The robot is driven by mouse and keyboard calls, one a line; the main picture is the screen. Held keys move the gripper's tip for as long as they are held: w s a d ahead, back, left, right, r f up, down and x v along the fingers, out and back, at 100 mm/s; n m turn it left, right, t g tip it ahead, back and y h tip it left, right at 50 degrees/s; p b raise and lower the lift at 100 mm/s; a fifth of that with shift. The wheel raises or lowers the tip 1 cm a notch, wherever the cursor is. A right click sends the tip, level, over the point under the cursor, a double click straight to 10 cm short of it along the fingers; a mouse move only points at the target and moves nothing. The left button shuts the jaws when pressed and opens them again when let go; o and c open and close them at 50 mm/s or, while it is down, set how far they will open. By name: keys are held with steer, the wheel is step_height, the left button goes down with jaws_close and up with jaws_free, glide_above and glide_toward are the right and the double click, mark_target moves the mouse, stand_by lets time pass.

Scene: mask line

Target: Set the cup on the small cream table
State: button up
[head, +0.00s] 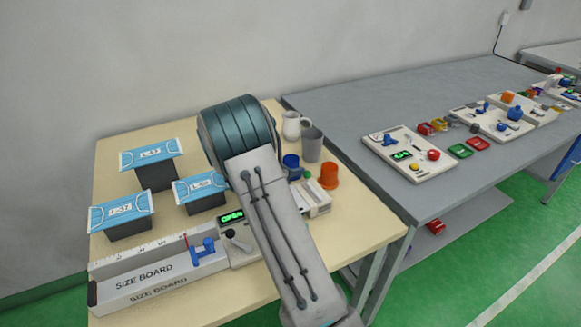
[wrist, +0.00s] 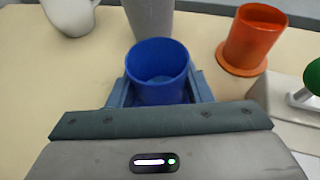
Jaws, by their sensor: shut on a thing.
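A blue cup (wrist: 158,75) stands upright between the two fingers of my gripper (wrist: 162,92) in the wrist view. The fingers are shut on its sides. In the head view the blue cup (head: 291,161) shows just right of my arm, which hides the gripper and part of the cup. The cream table (head: 355,228) lies under and around it. I cannot tell whether the cup's base touches the table.
A grey cup (head: 312,146) and a white jug (head: 292,124) stand behind the blue cup. An orange cup (head: 329,175) is to its right. A size board (head: 150,285) and several mask boxes (head: 155,172) fill the left. A grey table (head: 440,90) adjoins on the right.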

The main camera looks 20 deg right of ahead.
steer(key=shift+f, duration=0.2)
steer(key=o, duration=1)
steer(key=shift+r, duration=0.1)
steer(key=shift+a+r, duration=0.2)
steer(key=shift+r, duration=0.05)
steer(key=v, duration=0.7)
steer(key=shift+s+b, duration=0.1)
steer(key=shift+b, duration=0.2)
